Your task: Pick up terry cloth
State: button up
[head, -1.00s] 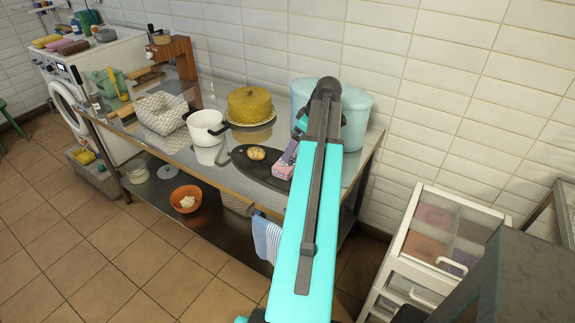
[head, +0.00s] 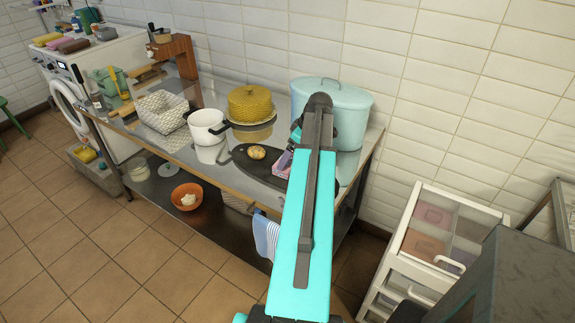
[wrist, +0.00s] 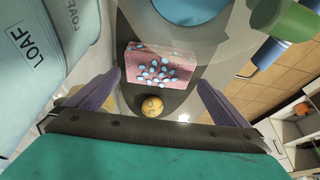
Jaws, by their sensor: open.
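A pink block-like folded piece with pale blue dots, which may be the terry cloth (wrist: 152,64), lies on the dark oval board (head: 240,155) on the metal table. In the head view its pink side (head: 281,171) shows just left of my arm, partly hidden. My gripper (wrist: 160,82) is open, with one purple finger on each side of the lower picture. The pink piece is ahead, between the finger lines; contact cannot be told. A striped blue and white cloth (head: 266,236) hangs from the table's front edge.
A round golden bun (wrist: 153,106) lies close beside the pink piece. A pale teal bin (head: 345,105) stands behind my gripper; its LOAF lettering shows in the wrist view. A white pot (head: 206,126) and a yellow lidded dish (head: 250,103) stand to the left.

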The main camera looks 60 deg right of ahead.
aim_at(288, 164)
jog(key=shift+f, duration=0.15)
jog(key=shift+p+x, duration=1.4)
jog(key=shift+x, duration=1)
jog(key=shift+d, duration=0.1)
jog(key=c, duration=0.6)
